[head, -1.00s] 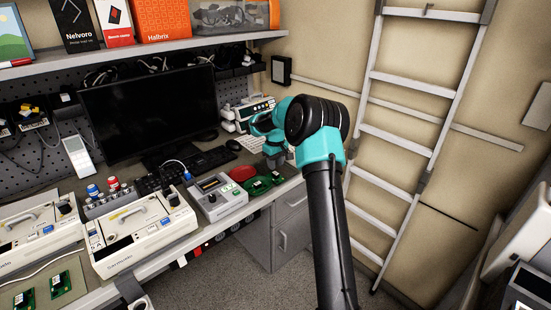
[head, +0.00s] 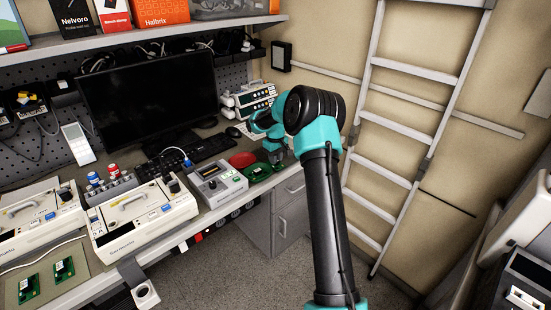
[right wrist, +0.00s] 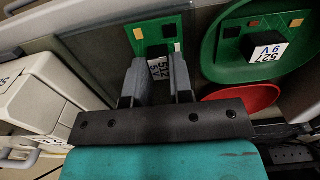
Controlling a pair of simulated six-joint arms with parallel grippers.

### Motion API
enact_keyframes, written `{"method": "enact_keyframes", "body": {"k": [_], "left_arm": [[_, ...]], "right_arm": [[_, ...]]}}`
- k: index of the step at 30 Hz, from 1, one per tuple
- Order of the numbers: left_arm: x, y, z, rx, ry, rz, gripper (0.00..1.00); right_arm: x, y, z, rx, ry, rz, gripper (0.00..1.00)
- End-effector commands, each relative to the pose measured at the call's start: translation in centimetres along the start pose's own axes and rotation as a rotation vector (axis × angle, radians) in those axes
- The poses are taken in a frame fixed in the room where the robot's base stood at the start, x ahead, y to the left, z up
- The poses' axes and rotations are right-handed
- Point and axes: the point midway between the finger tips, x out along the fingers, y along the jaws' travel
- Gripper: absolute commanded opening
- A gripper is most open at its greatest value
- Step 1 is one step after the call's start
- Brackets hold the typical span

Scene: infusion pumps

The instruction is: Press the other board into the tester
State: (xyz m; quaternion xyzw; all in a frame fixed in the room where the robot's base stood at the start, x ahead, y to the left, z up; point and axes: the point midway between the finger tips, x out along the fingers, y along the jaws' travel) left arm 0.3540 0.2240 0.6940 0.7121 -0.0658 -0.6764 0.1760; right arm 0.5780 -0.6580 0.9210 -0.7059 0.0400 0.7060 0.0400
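The tester (head: 218,186) is a grey-and-white box with a small screen and a green button, on the bench right of the pumps. My right gripper (head: 276,158) is at the bench's right end, beside a green dish (head: 259,173). In the right wrist view its two fingers (right wrist: 156,75) are apart. A green board (right wrist: 153,32) with a white label lies just beyond and between the fingertips; contact cannot be told. Another labelled board (right wrist: 262,42) lies in the green dish (right wrist: 222,62). Two more green boards (head: 64,270) lie at the front left. My left gripper is not in view.
Two opened white pumps (head: 145,216) fill the left of the bench. A red dish (head: 243,159) is behind the green one. A monitor (head: 150,98) and keyboard (head: 190,153) stand behind. A ladder (head: 415,120) leans on the right wall.

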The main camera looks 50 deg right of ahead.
Motion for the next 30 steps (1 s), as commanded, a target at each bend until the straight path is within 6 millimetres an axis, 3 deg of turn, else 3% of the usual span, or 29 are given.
{"method": "enact_keyframes", "body": {"k": [5, 13, 30], "left_arm": [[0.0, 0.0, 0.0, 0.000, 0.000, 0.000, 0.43], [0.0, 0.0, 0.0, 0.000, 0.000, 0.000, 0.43], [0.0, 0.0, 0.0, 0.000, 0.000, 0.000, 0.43]], "right_arm": [[0.0, 0.0, 0.0, 0.000, 0.000, 0.000, 0.00], [-0.5, 0.0, 0.0, 0.000, 0.002, 0.001, 0.00], [-3.6, 0.0, 0.0, 0.000, 0.001, 0.000, 0.00]]}}
